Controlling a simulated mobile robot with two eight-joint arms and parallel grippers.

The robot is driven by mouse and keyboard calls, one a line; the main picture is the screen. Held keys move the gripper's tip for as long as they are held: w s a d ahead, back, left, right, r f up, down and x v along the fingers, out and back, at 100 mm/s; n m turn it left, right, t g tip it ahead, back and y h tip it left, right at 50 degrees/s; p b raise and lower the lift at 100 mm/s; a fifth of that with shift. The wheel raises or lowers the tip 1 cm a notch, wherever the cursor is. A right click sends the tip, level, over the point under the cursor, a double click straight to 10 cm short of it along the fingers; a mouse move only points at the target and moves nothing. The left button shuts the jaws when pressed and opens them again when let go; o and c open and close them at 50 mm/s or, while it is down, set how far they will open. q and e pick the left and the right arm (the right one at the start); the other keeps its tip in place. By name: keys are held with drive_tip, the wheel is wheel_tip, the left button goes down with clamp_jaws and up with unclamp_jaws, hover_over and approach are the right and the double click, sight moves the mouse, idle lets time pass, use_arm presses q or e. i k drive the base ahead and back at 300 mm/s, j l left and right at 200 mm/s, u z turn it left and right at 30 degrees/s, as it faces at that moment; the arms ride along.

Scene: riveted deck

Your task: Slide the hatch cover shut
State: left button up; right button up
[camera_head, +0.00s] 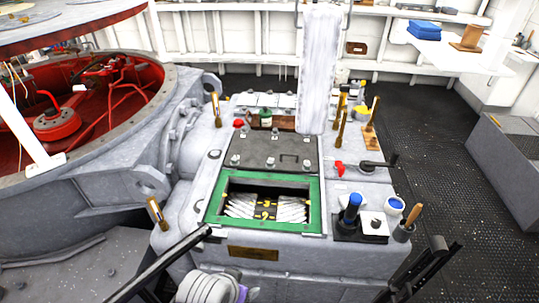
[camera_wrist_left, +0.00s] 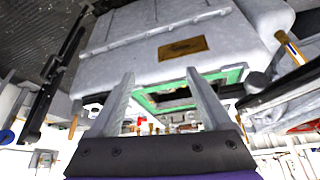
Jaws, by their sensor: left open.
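The hatch cover (camera_head: 272,148) looks to be the dark grey plate with bolt heads behind the opening in the head view. The green-framed hatch opening (camera_head: 212,202) in front of it is uncovered; pale ribbed parts and a dark strip with yellow marks show inside. My left gripper (camera_wrist_left: 160,75) is open and empty in the left wrist view. The green frame also shows there, beyond and between its fingers (camera_wrist_left: 235,73). In the head view only my pale and purple wrist part shows at the bottom edge, in front of the housing. My right gripper is not in view.
A brass plate (camera_head: 253,253) is on the housing front. Right of the opening stand a blue-topped item (camera_head: 352,205), a white-and-blue cup (camera_head: 395,206) and a brush pot (camera_head: 404,232). Black bars (camera_head: 160,265) flank the front. A large red-lined ring (camera_head: 60,125) fills the left.

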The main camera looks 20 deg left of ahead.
sight(289, 152)
drive_tip(key=k+j+z, duration=0.2)
drive_tip(key=j, duration=0.15)
drive_tip(key=j+z, duration=0.2)
drive_tip(key=j, duration=0.15)
drive_tip(key=i, duration=0.95)
